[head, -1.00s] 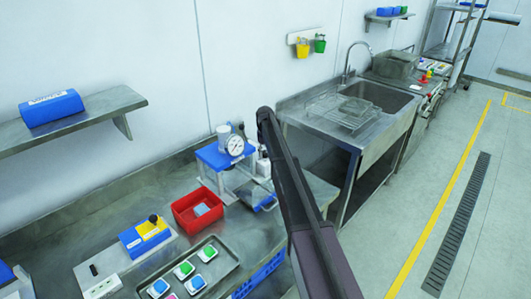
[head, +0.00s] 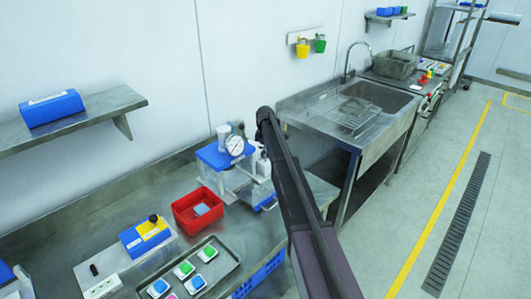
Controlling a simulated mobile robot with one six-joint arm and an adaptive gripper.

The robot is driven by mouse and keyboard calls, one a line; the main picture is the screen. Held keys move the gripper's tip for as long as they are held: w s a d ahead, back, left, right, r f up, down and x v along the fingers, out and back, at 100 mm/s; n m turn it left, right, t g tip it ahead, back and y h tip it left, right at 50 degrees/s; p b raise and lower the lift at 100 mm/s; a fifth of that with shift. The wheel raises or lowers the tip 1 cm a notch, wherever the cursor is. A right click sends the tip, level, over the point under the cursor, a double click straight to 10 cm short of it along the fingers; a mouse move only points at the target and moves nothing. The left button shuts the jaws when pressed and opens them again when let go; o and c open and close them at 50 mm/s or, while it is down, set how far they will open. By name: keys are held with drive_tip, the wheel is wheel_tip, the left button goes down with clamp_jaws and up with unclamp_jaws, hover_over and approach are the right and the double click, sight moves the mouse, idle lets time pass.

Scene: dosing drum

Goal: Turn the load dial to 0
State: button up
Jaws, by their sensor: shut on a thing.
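My arm (head: 300,200) rises from the bottom edge to a dark joint left of the sink. My gripper cannot be made out in the head view, nor can anything it holds. I cannot tell for sure which thing is the load dial. A round white gauge (head: 235,145) with a dark rim stands at the blue-topped stand (head: 212,156), left of my arm. A blue and yellow box (head: 146,236) with a black knob (head: 153,218) on top sits farther left on the counter. The readings and marks are too small to read.
A red bin (head: 183,213) and a tray (head: 226,262) with several coloured pieces lie on the counter. A sink unit (head: 300,103) stands right of my arm, with a wire basket on it. A wall shelf (head: 70,118) is at the left. The floor at the right is clear.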

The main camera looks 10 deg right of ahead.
drive_tip(key=shift+d+n, duration=0.1)
drive_tip(key=shift+n, duration=0.4)
drive_tip(key=o, duration=1.1)
drive_tip(key=shift+w, duration=0.1)
drive_tip(key=shift+o, duration=0.2)
drive_tip(key=shift+r, duration=0.15)
